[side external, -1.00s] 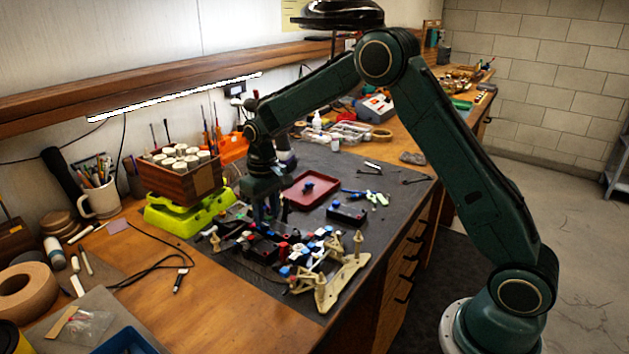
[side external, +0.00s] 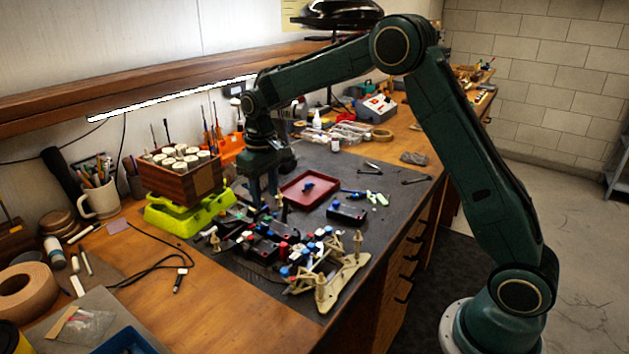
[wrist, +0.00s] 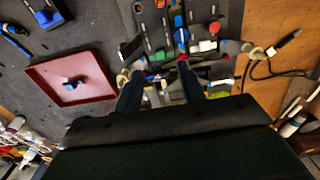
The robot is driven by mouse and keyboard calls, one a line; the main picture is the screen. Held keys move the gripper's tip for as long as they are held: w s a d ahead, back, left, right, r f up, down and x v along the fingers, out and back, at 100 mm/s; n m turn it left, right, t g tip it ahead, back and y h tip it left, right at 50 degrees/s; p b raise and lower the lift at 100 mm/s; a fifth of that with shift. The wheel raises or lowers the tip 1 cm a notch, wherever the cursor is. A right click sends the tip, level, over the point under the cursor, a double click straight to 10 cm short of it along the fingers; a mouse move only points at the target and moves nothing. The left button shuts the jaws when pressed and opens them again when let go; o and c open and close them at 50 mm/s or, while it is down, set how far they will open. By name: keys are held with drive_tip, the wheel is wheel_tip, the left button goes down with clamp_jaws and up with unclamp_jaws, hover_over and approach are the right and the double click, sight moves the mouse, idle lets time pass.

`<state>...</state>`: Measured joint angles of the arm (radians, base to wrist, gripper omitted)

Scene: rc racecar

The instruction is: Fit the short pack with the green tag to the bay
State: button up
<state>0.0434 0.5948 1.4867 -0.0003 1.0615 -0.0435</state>
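My gripper (side external: 264,200) is over the back left of the dark mat, fingers pointing down and apart. In the wrist view its fingertips (wrist: 161,70) stand apart, with no pack clearly held between them. Below and in front is a crowded cluster of black parts (side external: 262,248) with red, blue and white pieces, where the car and its bay seem to be. A small green patch (wrist: 193,47) shows in the wrist view just beyond the fingertips; I cannot tell whether it is the short pack's tag. A separate black pack (side external: 347,213) with blue lies right of the cluster.
A red tray (side external: 322,193) holding a small blue part lies behind the cluster. Pale stands (side external: 345,280) rise at the front. The mat's right side holds loose tools.

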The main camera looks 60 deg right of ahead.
wheel_tip(320, 180, up, 7)
drive_tip(key=s+d, duration=0.5)
drive_tip(key=d, duration=0.7)
drive_tip(key=s+d+f, duration=0.1)
drive_tip(key=s+d, duration=0.4)
drive_tip(key=d, duration=0.8)
drive_tip(key=shift+d+n, duration=0.2)
drive_tip(key=shift+n, duration=0.1)
idle(0.4)
